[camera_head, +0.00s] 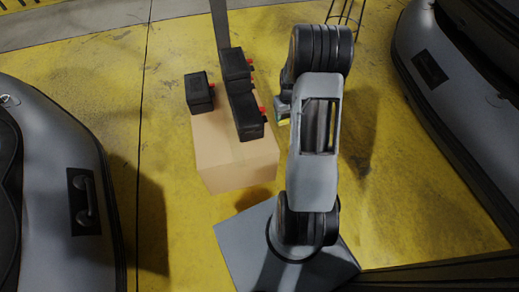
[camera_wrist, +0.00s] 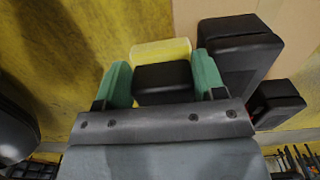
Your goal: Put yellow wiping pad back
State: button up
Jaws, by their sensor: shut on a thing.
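My gripper (camera_wrist: 162,72) has green fingers. In the wrist view they are closed on both sides of a black block, with the yellow wiping pad (camera_wrist: 160,50) showing at its far edge. The block and pad appear to be one piece, held between the fingers. In the head view, my gripper (camera_head: 284,108) is mostly hidden behind my arm, just right of a cardboard box (camera_head: 238,174). Only a small greenish-yellow patch shows there, so the pad's exact height and any contact below it cannot be told.
Several black blocks with red parts stand on the cardboard box: one at left (camera_head: 199,92), one at back (camera_head: 235,66) and one at front (camera_head: 246,117). Grey inflatable boats lie at left (camera_head: 65,185) and right (camera_head: 455,120).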

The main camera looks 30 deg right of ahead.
jog(key=shift+s+d+f, duration=0.3)
jog(key=shift+d+f, duration=0.1)
jog(key=shift+d, duration=0.35)
jog(key=shift+s+f+b, duration=0.1)
jog(key=shift+f+b, duration=0.2)
jog(key=shift+f, duration=0.05)
jog(key=shift+w+a+f+b, duration=0.2)
jog(key=shift+a+f+b, duration=0.7)
jog(key=shift+a+f, duration=0.95)
jog(key=shift+w+a+f+b, duration=0.25)
jog(key=shift+a+f+b, duration=0.9)
jog(key=shift+a, duration=1.25)
jog(key=shift+w+a+f+b, duration=0.2)
jog(key=shift+a+f+b, duration=0.5)
jog(key=shift+a+f, duration=1.2)
jog(key=shift+a+f+b, duration=0.25)
jog(key=shift+f+b, duration=0.75)
jog(key=shift+f, duration=0.3)
jog(key=shift+f, duration=0.1)
